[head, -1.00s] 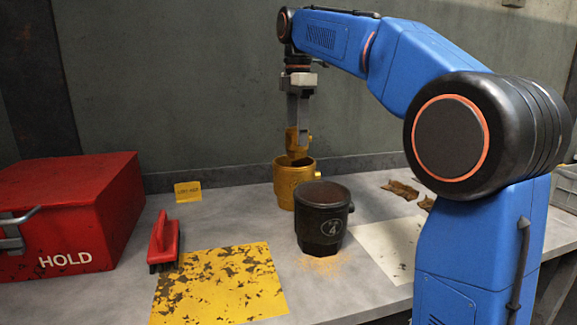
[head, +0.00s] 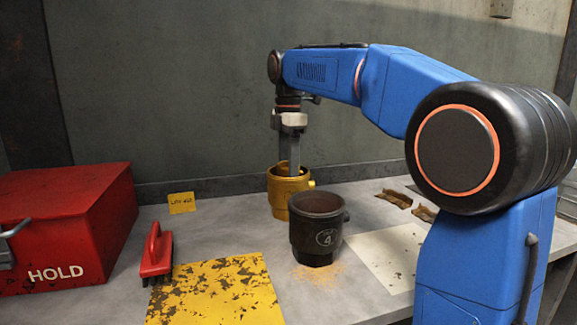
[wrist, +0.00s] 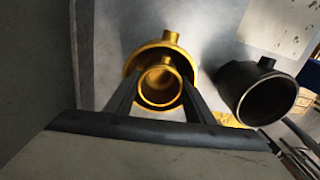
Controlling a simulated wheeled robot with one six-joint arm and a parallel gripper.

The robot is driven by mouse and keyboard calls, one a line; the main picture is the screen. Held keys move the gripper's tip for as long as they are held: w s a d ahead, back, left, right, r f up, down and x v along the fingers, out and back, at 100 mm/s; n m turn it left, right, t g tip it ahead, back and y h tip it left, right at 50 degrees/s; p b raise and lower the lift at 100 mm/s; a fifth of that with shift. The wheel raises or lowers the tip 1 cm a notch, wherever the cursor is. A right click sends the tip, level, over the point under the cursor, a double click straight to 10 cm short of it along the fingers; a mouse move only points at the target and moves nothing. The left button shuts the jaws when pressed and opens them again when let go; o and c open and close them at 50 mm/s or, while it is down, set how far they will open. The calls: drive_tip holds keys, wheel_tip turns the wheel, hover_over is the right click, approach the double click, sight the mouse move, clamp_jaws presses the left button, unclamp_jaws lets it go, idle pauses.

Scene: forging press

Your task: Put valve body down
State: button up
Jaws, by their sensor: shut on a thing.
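The valve body is a small brass-coloured ring-shaped part with a short stub. In the wrist view the valve body (wrist: 160,87) sits between the two fingers of my gripper (wrist: 160,78), which is shut on it. Around it lies the rim of a larger yellow pot (wrist: 133,62). In the head view my gripper (head: 288,165) points straight down into the mouth of the yellow pot (head: 279,197), which stands on the bench with a stub on its right. The held part is mostly hidden there by the pot's wall. Whether it touches the pot's bottom cannot be seen.
A dark pot (head: 315,232) marked 4 stands close in front and right. A mottled yellow sheet (head: 215,290), red brush (head: 157,252) and red HOLD box (head: 70,225) are left. A pale sheet (head: 385,255) and brown scraps (head: 394,198) lie right. A wall stands behind.

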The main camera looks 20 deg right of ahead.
drive_tip(key=shift+f, duration=0.55)
drive_tip(key=o, duration=1.1)
drive_tip(key=shift+r, duration=0.1)
wheel_tip(320, 180, up, 13)
drive_tip(key=shift+s, duration=0.1)
